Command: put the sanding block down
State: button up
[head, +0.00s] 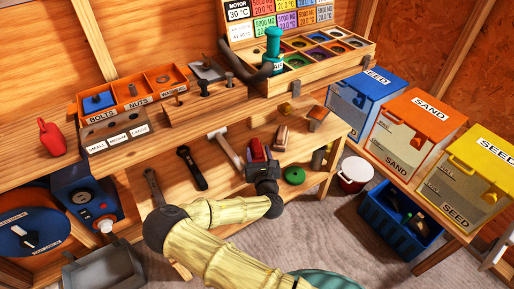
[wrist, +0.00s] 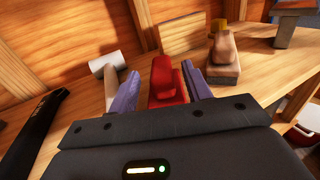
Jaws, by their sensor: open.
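A red block with a raised, rounded grip, which I take to be the sanding block (wrist: 168,88), sits between my fingers in the wrist view. It appears to rest on the wooden bench top. My gripper (wrist: 161,82) is open, with one purple-blue finger on each side of it. A gap shows at the left finger; I cannot tell whether the right finger touches the block. In the head view, the red block (head: 257,149) shows just beyond my gripper (head: 260,162), which hides its near part.
A hammer (head: 225,149) lies left of my gripper, with a dark tool (head: 191,168) further left. A brown wooden-handled tool (head: 281,138) stands close on the right. A green round thing (head: 294,175) lies nearer the front edge. Bins (head: 413,127) stand at the right.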

jog(key=s+d+p, duration=0.1)
jog(key=s+d, duration=0.1)
jog(key=s, duration=0.7)
dwell(0.4)
jog(key=s+d+f+m+g+h, duration=0.2)
jog(key=d+m+g+h, duration=0.3)
jog(key=m, duration=0.7)
jog(key=s+d+f+m+g+h, duration=0.25)
jog(key=d+m+g, duration=0.35)
jog(key=m, duration=0.5)
jog(key=s+d+r+m+g+y, duration=0.1)
jog(key=s+r+m+g+y, duration=0.1)
jog(key=s+r+m, duration=0.3)
jog(key=s+d+r+m+g+y, duration=0.2)
jog(key=s+r+m, duration=0.4)
jog(key=r+m, duration=0.4)
jog(key=v, duration=0.3)
jog(key=shift+d+r, duration=0.2)
jog(key=shift+d, duration=0.1)
